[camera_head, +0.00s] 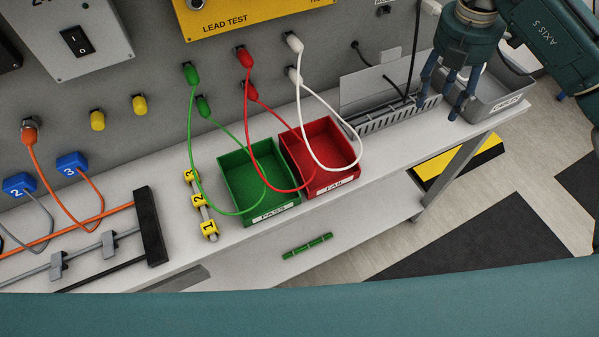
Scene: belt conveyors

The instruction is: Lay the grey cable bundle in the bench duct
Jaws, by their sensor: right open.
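The grey slotted bench duct (385,120) lies along the back of the bench at the upper right. A dark cable (413,50) hangs down the wall into the duct area, and a second dark cable (378,70) runs from a wall socket toward the duct. I cannot make out a clearly grey bundle; the duct's inside is partly hidden. My right gripper (447,95) is open and points down at the duct's right end, its fingers spread; I cannot tell whether they touch anything. My left gripper is not in view.
A grey metal tray (500,104) stands right of the duct. A red bin (318,189) and green bin (262,224) stand left of it, with red, green and white leads (333,110) looping over them. A pale plate (366,86) stands behind the duct.

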